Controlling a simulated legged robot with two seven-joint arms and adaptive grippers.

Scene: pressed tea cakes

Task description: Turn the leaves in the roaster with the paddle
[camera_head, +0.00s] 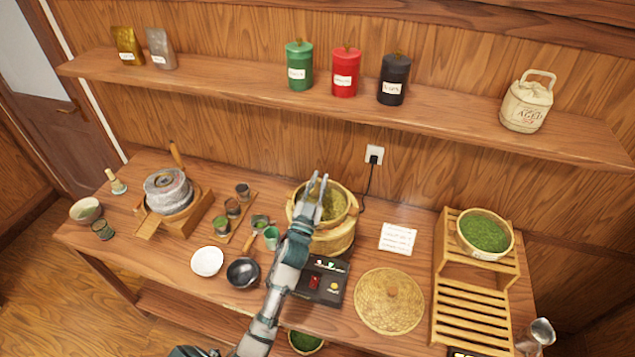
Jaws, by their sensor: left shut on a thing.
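The roaster (333,242) is a round, pale wooden tub at the middle of the table, with a dark control box (322,282) in front of it. Green-brown leaves (334,206) show inside its rim, partly covered by my arm. My left gripper (317,187) is over the roaster's opening, its fingers pointing toward the far side. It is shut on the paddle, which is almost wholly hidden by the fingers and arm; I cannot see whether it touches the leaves. My right gripper is not in view.
A woven lid (390,301) and a white card (397,238) lie right of the roaster. A slatted rack (470,300) carries a bowl of green leaves (484,234). A dark pan (243,272), a white bowl (207,261) and a stone mill (168,191) stand left.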

